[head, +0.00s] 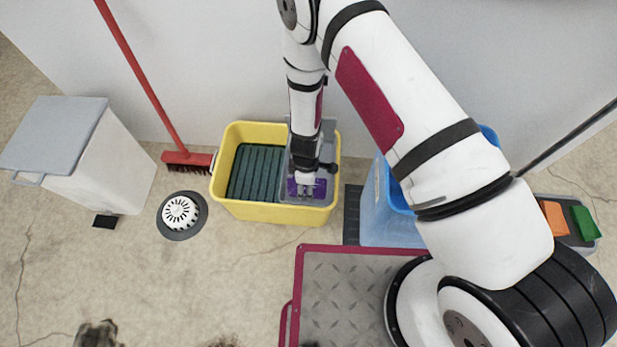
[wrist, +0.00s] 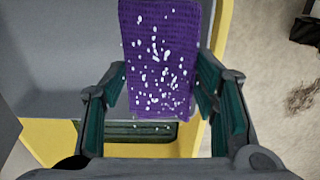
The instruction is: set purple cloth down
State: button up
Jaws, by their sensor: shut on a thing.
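The purple cloth (wrist: 158,40) with white specks hangs between the fingers of my gripper (wrist: 160,88) in the wrist view. My gripper is shut on it. In the head view my gripper (head: 306,190) is over the right part of a yellow bucket (head: 275,213), and the cloth (head: 320,188) shows around the fingertips. The cloth is at the grey insert (head: 328,150) on the bucket's right side. I cannot tell whether the cloth touches the insert. My arm and fingers hide part of both.
A dark green ribbed panel (head: 255,172) fills the bucket's left part. A blue bin (head: 375,215) stands to its right. A red broom (head: 187,160), a round drain (head: 181,212) and a white bin (head: 110,165) are left. Orange (head: 554,219) and green (head: 585,222) pieces lie far right.

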jog(key=w+b, duration=0.1)
jog(key=w, duration=0.1)
jog(key=w+f, duration=0.1)
jog(key=w, duration=0.2)
jog(key=shift+w+d+f+b, duration=0.1)
jog(key=shift+w+f+b, duration=0.05)
jog(key=shift+w+b, duration=0.2)
notch_tip(320, 180, down, 5)
jog(key=b, duration=0.2)
jog(key=shift+s+f+b, duration=0.1)
jog(key=shift+f+b, duration=0.05)
jog(key=shift+b, duration=0.15)
jog(key=shift+w+f, duration=0.2)
jog(key=shift+w, duration=0.05)
jog(key=shift+b, duration=0.35)
jog(key=o, duration=1.1)
jog(key=shift+o, duration=0.2)
